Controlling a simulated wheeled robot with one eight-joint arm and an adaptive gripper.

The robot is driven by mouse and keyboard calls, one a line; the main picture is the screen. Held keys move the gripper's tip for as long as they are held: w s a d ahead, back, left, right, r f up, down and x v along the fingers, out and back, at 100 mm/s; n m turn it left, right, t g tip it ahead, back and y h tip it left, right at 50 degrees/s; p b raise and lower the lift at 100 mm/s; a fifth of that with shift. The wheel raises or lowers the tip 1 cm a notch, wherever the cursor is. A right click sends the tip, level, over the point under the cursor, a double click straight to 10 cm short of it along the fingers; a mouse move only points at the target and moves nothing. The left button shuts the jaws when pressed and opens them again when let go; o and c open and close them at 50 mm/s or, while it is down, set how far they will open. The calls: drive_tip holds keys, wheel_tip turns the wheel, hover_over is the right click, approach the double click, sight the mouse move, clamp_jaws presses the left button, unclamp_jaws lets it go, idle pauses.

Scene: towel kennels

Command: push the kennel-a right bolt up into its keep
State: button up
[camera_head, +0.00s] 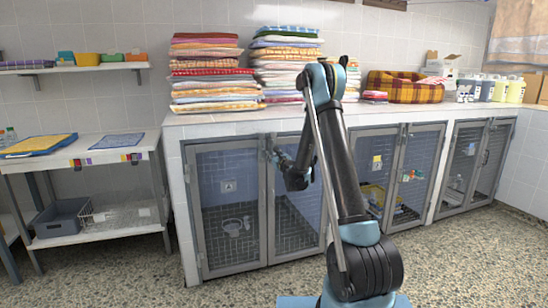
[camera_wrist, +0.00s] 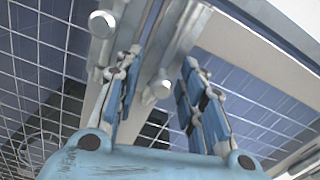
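Kennel-a appears to be the leftmost kennel (camera_head: 262,230), with two closed grey-framed mesh doors under the tiled counter. My gripper (camera_head: 274,156) is at the top of the seam between these doors. In the wrist view my gripper (camera_wrist: 160,95) has its fingers spread, one on each side of a metal bolt with a round knob (camera_wrist: 162,89), seemingly the right bolt. The fingers look apart from the knob. A second round knob (camera_wrist: 102,24) lies to the left, above the left finger. The bolt ends and keeps are not clearly visible.
Folded towel stacks (camera_head: 214,75) stand on the counter (camera_head: 230,122) above. A second kennel (camera_head: 400,165) and a third (camera_head: 472,165) lie to the right. A shelf unit (camera_head: 85,150) stands at the left. The speckled floor (camera_head: 130,275) is clear in front.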

sight(273, 147)
drive_tip(key=shift+w, duration=0.3)
drive_tip(key=shift+a, duration=0.1)
clamp_jaws()
drive_tip(key=shift+r, duration=1.75)
unclamp_jaws()
drive_tip(key=shift+s, duration=0.15)
drive_tip(key=v, duration=1.1)
drive_tip(key=shift+s+d, duration=0.3)
